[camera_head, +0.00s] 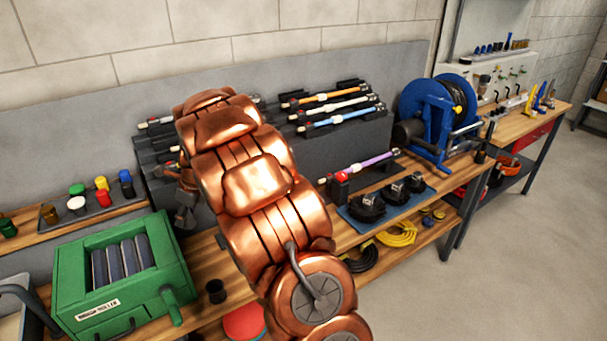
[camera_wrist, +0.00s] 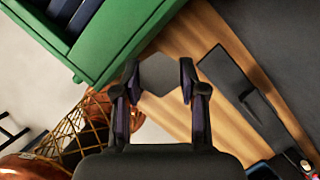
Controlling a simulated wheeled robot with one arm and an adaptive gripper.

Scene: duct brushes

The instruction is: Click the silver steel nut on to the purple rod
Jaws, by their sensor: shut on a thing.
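My gripper (camera_wrist: 159,82) is shut on a plain grey hexagonal piece, the silver steel nut (camera_wrist: 158,74), held between the two fingertips in the wrist view. In the head view my gripper (camera_head: 185,212) is partly behind my copper arm, above the bench near the green box; the nut is hard to make out there. The purple rod (camera_head: 372,162) lies in the right half of the head view, in front of the dark rack. The nut is well apart from the rod.
A green roller box (camera_head: 130,270) stands on the bench close to my gripper. A dark stepped rack (camera_head: 350,140) holds several coloured rods. A blue tray (camera_head: 385,208) with black brush heads and a blue hose reel (camera_head: 437,110) are at the right. A small black cup (camera_head: 215,291) stands nearby.

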